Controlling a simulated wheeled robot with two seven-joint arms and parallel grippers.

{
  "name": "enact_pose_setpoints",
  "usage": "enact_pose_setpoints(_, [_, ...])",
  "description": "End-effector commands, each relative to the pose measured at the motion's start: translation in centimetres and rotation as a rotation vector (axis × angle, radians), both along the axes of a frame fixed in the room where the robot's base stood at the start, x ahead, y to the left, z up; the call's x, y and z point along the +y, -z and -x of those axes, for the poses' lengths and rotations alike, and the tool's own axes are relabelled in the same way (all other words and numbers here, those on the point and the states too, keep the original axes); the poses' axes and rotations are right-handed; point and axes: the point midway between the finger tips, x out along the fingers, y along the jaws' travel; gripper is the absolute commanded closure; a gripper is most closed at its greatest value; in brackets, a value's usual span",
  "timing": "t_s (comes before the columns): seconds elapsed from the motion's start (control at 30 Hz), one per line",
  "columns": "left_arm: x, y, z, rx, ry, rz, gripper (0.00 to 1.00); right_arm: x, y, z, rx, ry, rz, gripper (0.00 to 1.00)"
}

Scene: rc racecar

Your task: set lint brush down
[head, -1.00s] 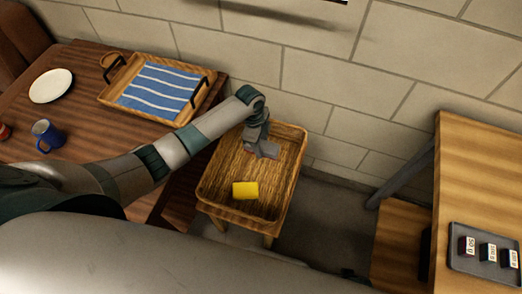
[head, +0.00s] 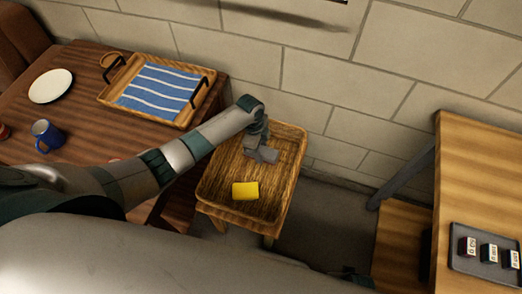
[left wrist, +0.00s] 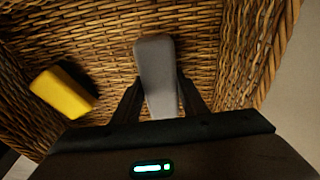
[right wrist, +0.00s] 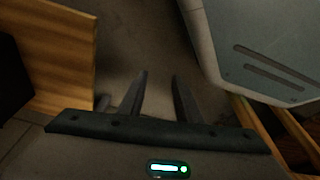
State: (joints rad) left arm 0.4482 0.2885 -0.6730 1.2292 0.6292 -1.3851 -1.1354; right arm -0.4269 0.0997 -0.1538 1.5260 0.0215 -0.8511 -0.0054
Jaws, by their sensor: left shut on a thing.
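The grey lint brush (left wrist: 155,65) is between the fingers of my left gripper (left wrist: 160,100) in the left wrist view. The gripper is shut on it. In the head view my left gripper (head: 256,152) is inside the wicker basket (head: 209,184), toward its back, with the grey brush (head: 267,155) low over the basket floor. I cannot tell whether the brush touches the floor. My right gripper (right wrist: 160,95) shows only in the right wrist view, with its fingers apart and nothing between them.
A yellow block (head: 245,190) lies in the front of the basket, left of the brush in the left wrist view. The table at left holds a tray with a striped cloth (head: 160,88), a plate (head: 51,86) and a blue mug (head: 46,135). The basket's middle is bare.

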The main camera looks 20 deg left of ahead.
Motion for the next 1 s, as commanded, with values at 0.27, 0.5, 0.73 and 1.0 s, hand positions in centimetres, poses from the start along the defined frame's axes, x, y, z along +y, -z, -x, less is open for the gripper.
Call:
enact_pose_setpoints(0.27, [0.0,0.3,0.0,0.0,0.0,0.0,0.57,0.0,0.2,0.5,0.012,0.0,0.002,0.69])
enact_pose_setpoints(0.5, [0.0,0.3,0.0,0.0,0.0,0.0,0.43,0.0,-0.1,0.3,0.006,0.0,0.001,0.69])
enact_pose_setpoints(0.73, [0.0,0.1,0.0,0.0,0.0,0.0,0.43,0.0,-0.1,0.3,0.005,0.0,0.001,0.69])
enact_pose_setpoints(1.0, [0.3,-2.4,-0.1,-0.003,0.001,0.002,0.43,-0.2,0.7,1.0,0.011,0.002,0.001,0.69])
